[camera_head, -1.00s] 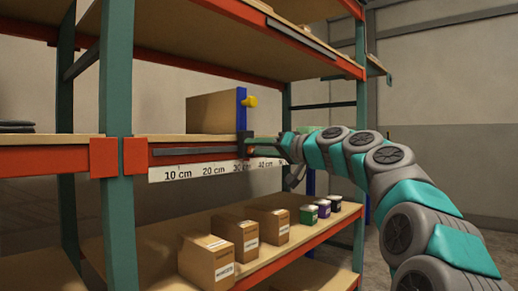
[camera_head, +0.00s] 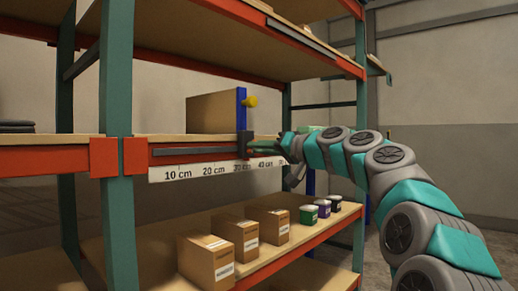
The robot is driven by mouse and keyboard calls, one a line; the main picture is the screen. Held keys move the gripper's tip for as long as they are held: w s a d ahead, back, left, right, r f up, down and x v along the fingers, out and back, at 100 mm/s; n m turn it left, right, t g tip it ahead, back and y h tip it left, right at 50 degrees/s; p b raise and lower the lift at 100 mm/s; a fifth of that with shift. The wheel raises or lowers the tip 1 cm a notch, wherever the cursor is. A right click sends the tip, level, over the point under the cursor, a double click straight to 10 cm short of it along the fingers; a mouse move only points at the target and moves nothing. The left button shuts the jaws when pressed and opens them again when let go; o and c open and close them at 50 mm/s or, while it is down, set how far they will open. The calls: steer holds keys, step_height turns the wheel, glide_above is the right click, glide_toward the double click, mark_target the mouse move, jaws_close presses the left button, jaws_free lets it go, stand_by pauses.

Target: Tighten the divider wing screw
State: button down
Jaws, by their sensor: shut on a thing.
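The divider (camera_head: 241,112) is a blue upright plate on the middle shelf, with a yellow knob (camera_head: 250,101) on its right side. At its foot is a dark clamp block (camera_head: 244,141) on the shelf's front rail. My gripper (camera_head: 257,147) is at the right side of this block, with its fingers pointing left. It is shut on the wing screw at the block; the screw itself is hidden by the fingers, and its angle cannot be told.
A white scale strip (camera_head: 213,170) with centimetre marks runs below the rail. A brown box (camera_head: 212,112) stands left of the divider. The lower shelf holds cartons (camera_head: 235,240) and small tubs (camera_head: 308,214). A green post (camera_head: 118,130) stands at left.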

steer(key=shift+r, duration=0.1)
steer(key=shift+m+p, duration=5.1)
steer(key=shift+p, duration=0.7)
steer(key=c, duration=0.9)
jaws_free()
steer(key=shift+o, duration=0.2)
steer(key=shift+s, duration=0.1)
steer(key=v, duration=0.7)
steer(key=shift+s+d, duration=0.2)
steer(key=shift+d, duration=0.1)
